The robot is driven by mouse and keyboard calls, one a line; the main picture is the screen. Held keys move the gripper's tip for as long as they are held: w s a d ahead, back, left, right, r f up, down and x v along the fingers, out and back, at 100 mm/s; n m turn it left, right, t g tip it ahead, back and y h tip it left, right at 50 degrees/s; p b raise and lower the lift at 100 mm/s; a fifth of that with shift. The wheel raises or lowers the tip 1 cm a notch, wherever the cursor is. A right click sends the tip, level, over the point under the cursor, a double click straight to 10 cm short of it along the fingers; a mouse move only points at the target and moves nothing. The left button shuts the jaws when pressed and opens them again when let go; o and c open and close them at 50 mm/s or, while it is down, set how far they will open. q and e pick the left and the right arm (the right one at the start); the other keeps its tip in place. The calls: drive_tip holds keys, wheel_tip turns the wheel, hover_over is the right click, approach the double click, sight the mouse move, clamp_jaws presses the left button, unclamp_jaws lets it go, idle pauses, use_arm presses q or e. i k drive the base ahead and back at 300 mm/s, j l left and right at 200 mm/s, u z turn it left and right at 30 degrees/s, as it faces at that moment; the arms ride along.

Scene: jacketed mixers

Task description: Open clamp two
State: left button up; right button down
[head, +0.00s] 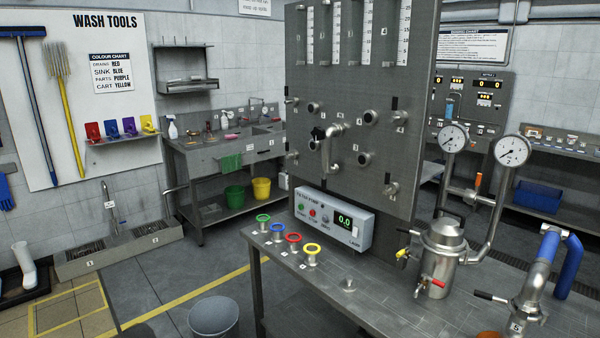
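Neither of my grippers is in view. No fitting can be clearly read as clamp two. A grey upright panel (350,85) carries several metal ports and small valves with black handles. A bent metal pipe (335,158) joins ports in the panel's lower middle, and a black knob (318,133) sits at its upper left end; I cannot tell whether this is a clamp or whether it is open. The small labels by the ports are mostly too small to read.
A metal bench (330,290) in front holds a display box (335,218), several coloured rings, a steel vessel (443,255) and blue-sleeved piping (540,265). A grey bucket (214,318) stands on the floor at the bench's left. Floor is open toward the sinks.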

sight(522, 312)
drive_tip(key=z, duration=1.25)
